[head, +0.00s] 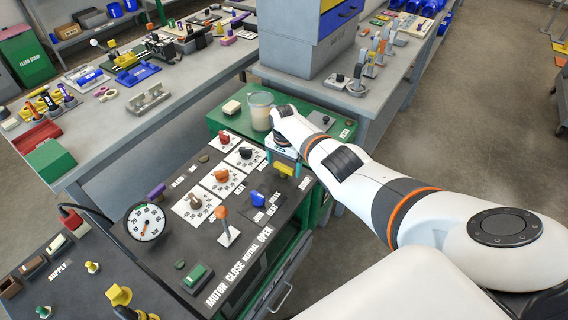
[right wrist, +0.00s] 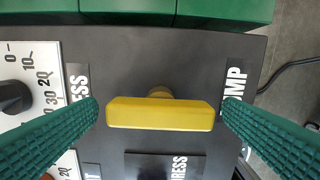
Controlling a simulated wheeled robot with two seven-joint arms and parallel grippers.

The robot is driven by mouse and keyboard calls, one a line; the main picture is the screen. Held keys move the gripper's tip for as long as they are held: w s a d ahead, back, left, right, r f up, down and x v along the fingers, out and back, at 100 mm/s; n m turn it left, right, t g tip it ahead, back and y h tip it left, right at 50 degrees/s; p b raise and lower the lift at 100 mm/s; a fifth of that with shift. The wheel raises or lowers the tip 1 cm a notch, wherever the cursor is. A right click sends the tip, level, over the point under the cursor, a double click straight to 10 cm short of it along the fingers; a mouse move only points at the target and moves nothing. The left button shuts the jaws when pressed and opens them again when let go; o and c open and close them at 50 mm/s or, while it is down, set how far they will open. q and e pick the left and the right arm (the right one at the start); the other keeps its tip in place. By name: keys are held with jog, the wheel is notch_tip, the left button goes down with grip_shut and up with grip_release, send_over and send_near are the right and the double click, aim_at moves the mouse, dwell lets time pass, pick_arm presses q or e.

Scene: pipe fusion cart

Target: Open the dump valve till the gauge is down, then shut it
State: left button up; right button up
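The dump valve's yellow handle (head: 285,168) stands on the dark control panel, beneath my right gripper (head: 285,155). In the right wrist view the yellow handle (right wrist: 160,114) lies crosswise between the two green fingers of my right gripper (right wrist: 160,108). The fingers are open, one off each end of the handle, with a narrow gap at each side. A label ending in "UMP" is partly hidden by the right finger. The round white gauge (head: 146,221) with a red needle stands at the panel's left; its reading is too small to tell. My left gripper is out of view.
Close to the handle are a blue knob (head: 257,198), dials and an orange-tipped lever (head: 225,226). A yellow valve (head: 119,295) is at lower left.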

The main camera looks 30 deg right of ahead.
aim_at(284, 166)
jog(key=shift+r, duration=0.1)
jog(key=shift+r+p, duration=0.3)
jog(key=shift+r, duration=0.1)
notch_tip(284, 166, up, 4)
jog(key=shift+r+p, duration=0.2)
jog(key=shift+p, duration=0.4)
notch_tip(284, 166, up, 7)
jog(key=shift+f+b, duration=0.2)
jog(key=shift+b, duration=0.1)
